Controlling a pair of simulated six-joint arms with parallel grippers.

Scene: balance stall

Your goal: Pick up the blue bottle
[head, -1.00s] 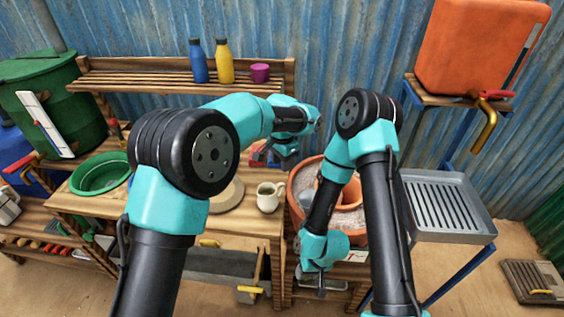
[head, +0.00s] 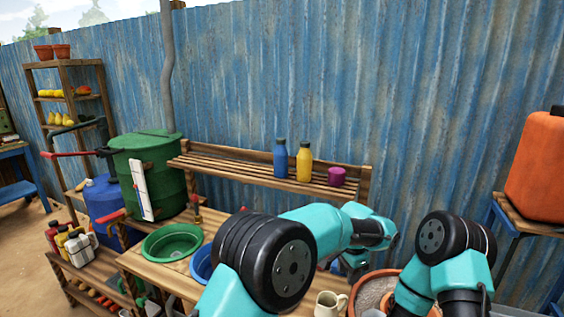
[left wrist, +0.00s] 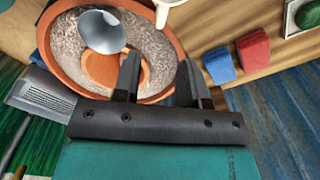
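The blue bottle (head: 280,160) stands upright on the slatted wooden shelf (head: 220,170) at the back, beside a yellow bottle (head: 304,162). My left gripper (head: 357,264) is lower and to the right of the bottle, apart from it. In the left wrist view the two fingers of my left gripper (left wrist: 158,66) are spread with nothing between them, over a terracotta bowl. The blue bottle does not show in the left wrist view. My right arm shows at the lower right of the head view, but its gripper is out of frame.
A magenta cup (head: 337,176) stands right of the yellow bottle. A green basin (head: 172,243) and a cream jug (head: 328,304) are on the bench below. The terracotta bowl (left wrist: 176,27) holds a round metallic object (left wrist: 101,31). Red (left wrist: 253,50) and blue (left wrist: 219,66) blocks lie nearby.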

